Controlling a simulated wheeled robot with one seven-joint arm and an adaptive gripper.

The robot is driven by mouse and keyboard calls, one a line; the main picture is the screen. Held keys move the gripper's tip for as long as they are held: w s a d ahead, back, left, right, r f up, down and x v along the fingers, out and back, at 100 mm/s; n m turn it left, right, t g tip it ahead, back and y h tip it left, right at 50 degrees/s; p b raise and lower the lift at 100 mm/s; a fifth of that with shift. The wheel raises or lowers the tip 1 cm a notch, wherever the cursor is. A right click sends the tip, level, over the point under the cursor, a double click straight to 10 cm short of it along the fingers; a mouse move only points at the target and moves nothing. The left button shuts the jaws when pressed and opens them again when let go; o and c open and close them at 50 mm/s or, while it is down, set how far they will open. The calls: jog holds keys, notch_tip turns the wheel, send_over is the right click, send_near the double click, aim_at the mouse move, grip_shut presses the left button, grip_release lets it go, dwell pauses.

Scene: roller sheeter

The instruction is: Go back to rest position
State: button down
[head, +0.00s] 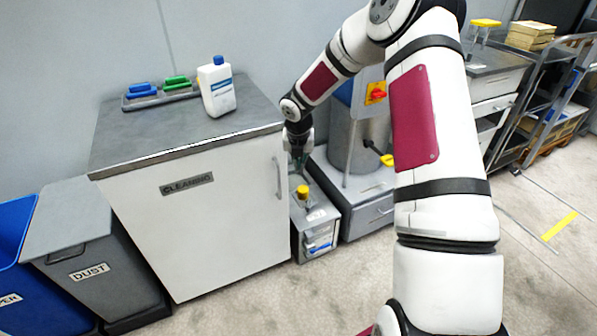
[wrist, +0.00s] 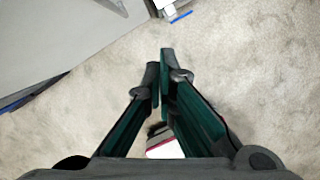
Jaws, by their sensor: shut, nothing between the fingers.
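My gripper (head: 300,158) hangs at the end of my arm, just right of the white cleaning cabinet (head: 225,215) and above a small grey unit (head: 316,218) with a yellow knob (head: 302,191). In the wrist view my gripper (wrist: 160,62) points down over bare floor. Its two dark green fingers are close together with nothing between them. In the head view the fingers are small and partly dark against the machine behind them.
A white bottle with a blue cap (head: 218,88) and a tray with blue and green items (head: 163,98) stand on the cabinet. A grey dust bin (head: 90,245) and blue bin (head: 20,260) are at left. A machine (head: 360,135) stands behind my arm. Floor in front is clear.

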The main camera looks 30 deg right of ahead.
jog(key=s+a+r+m+h+p, duration=0.1)
jog(key=s+a+r+m, duration=0.3)
jog(key=s+r+m, duration=0.65)
jog(key=s+a+r+m+h+p, duration=0.1)
jog(key=s+a+r+m, duration=0.25)
jog(key=s+r, duration=0.85)
jog(key=s+a+r+m+t+y+p, duration=0.1)
jog(key=s+a+r+m, duration=0.3)
jog(key=s+m, duration=0.4)
jog(key=s+a+r+m+y+p, duration=0.1)
jog(key=s+a+r+m+y, duration=0.1)
jog(key=s+a+r+m, duration=0.2)
jog(key=s+r+m, duration=0.1)
jog(key=s+m, duration=0.2)
jog(key=s, duration=0.3)
jog(key=shift+s+r+m+t, duration=0.2)
jog(key=shift+m+t, duration=0.2)
